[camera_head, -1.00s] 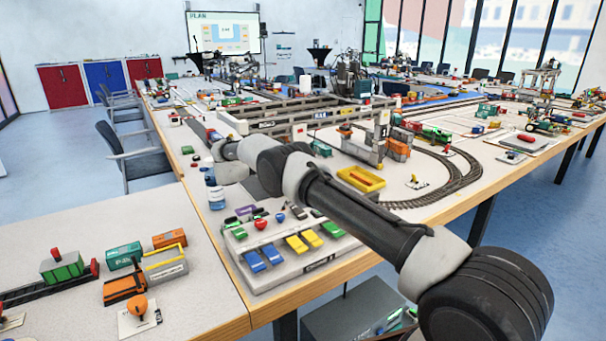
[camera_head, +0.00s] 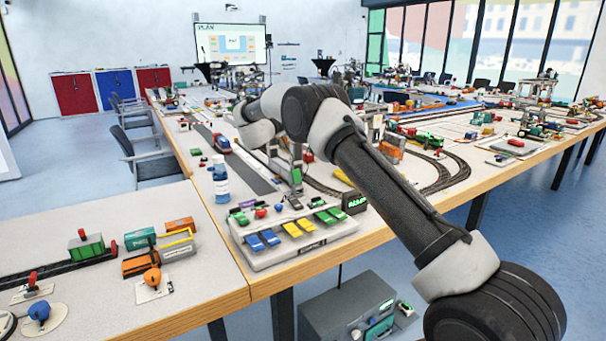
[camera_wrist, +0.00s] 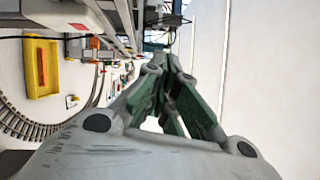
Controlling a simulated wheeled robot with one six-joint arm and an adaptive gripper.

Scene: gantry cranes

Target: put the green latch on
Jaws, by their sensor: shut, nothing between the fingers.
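A pale grey panel box (camera_head: 268,262) at the front edge of the long table carries pairs of blue, yellow and green pieces. The green pair (camera_head: 326,217) lies at its right end; I cannot tell which green piece is the latch. My gripper (camera_head: 297,188) hangs low just behind the panel's back row, apart from the green pair in the picture. In the wrist view my gripper (camera_wrist: 170,62) shows its green fingers converging, shut and empty. The panel and its green pieces cannot be made out in the wrist view.
A small black display (camera_head: 354,203) with green text stands at the panel's right end. A white-and-blue bottle (camera_head: 220,185) stands left behind the panel. A yellow tray (camera_wrist: 41,68) and curved track (camera_wrist: 22,122) show in the wrist view. My arm hides part of the table.

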